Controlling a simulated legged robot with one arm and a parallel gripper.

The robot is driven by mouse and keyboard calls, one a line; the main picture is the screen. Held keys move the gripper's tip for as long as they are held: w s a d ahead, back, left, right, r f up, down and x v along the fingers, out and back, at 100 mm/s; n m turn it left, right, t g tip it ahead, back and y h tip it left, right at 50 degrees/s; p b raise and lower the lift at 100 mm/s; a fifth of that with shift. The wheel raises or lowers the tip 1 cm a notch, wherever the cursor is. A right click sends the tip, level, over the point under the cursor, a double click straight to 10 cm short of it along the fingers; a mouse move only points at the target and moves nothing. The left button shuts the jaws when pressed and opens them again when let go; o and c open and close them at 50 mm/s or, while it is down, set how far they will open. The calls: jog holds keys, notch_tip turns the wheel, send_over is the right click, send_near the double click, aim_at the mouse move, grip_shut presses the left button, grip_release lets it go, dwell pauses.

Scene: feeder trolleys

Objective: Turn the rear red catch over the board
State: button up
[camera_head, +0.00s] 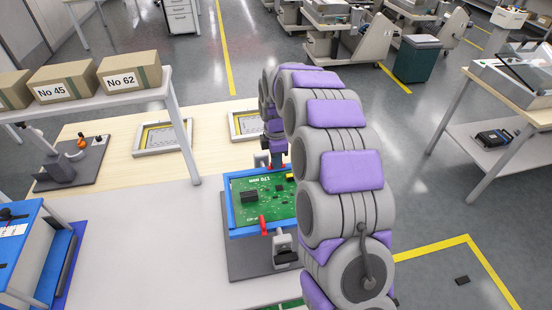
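A green circuit board (263,205) lies in a blue frame (229,207) on a dark grey base plate (240,262). The front red catch (263,225) stands at the near edge of the frame. My arm curves over the board's right side and comes down at its far edge. My gripper (277,157) is at that rear edge, small and partly dark. The rear red catch is not clearly visible there, and I cannot tell whether my gripper touches it. The finger opening cannot be made out.
A grey clamp with a black handle (286,256) stands in front of the frame. Cardboard boxes (129,72) sit on a raised shelf at left. Two light frames, one of them here (163,138), lie on the wooden tabletop behind.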

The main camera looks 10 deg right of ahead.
jog(key=shift+r+m+p, duration=0.1)
jog(key=shift+m+p, duration=0.2)
jog(key=shift+p, duration=0.1)
grip_shut()
jog(key=m+p, duration=0.2)
jog(key=p, duration=0.1)
jog(key=shift+r+m, duration=0.15)
jog(key=shift+m, duration=0.15)
jog(key=m+p, duration=0.4)
jog(key=m, duration=0.1)
jog(key=m+p, duration=0.2)
jog(key=m, duration=0.3)
jog(key=m+p, duration=0.2)
jog(key=m, duration=0.2)
jog(key=shift+w+m, duration=0.1)
jog(key=shift+m, duration=0.2)
jog(key=shift+f, duration=0.2)
jog(key=o, duration=0.6)
grip_release()
